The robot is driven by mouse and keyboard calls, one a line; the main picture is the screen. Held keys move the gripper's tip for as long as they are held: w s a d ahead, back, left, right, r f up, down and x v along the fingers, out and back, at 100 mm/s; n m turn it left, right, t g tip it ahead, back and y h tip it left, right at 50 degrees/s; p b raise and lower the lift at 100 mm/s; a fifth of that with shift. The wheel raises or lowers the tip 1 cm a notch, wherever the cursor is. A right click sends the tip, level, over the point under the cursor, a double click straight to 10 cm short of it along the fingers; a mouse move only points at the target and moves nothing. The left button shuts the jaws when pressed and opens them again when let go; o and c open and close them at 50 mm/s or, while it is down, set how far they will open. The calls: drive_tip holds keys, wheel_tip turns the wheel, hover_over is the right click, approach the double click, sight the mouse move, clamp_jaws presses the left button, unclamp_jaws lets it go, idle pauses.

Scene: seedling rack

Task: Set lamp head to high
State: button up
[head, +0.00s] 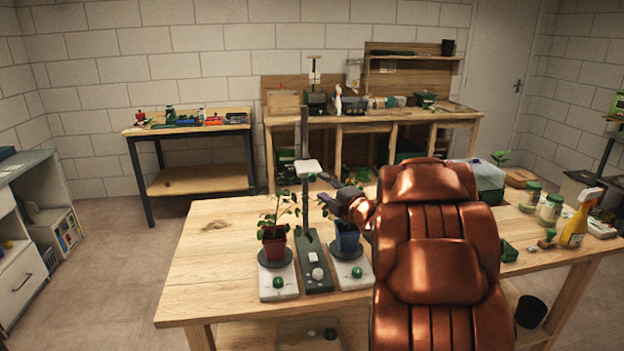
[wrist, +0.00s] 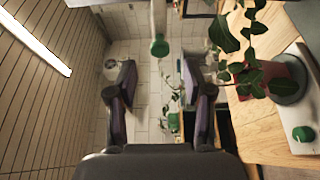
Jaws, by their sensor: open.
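The lamp stand has a dark upright post (head: 305,140) on a dark grey base (head: 315,265) with white knobs. Its pale lamp head (head: 308,167) sits partway up the post, with a green knob (head: 312,177) at its side. In the wrist view the green knob (wrist: 160,47) lies ahead of my gripper, in line with the gap between the fingers, with a pale bar behind it. My gripper (head: 329,186) is open and empty, just right of and slightly below the lamp head. Its spread fingers (wrist: 159,72) show in the wrist view. Contact with the knob is not visible.
A plant in a red pot (head: 274,243) stands left of the lamp base and one in a blue pot (head: 347,237) right of it, each on a white unit with a green knob. Leaves (wrist: 250,75) reach close to my right finger. The table's left part (head: 215,260) is clear.

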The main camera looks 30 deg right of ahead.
sight(314, 179)
drive_tip(key=shift+w+p, duration=0.8)
drive_tip(key=shift+w, duration=2.6)
drive_tip(key=shift+c, duration=0.2)
clamp_jaws()
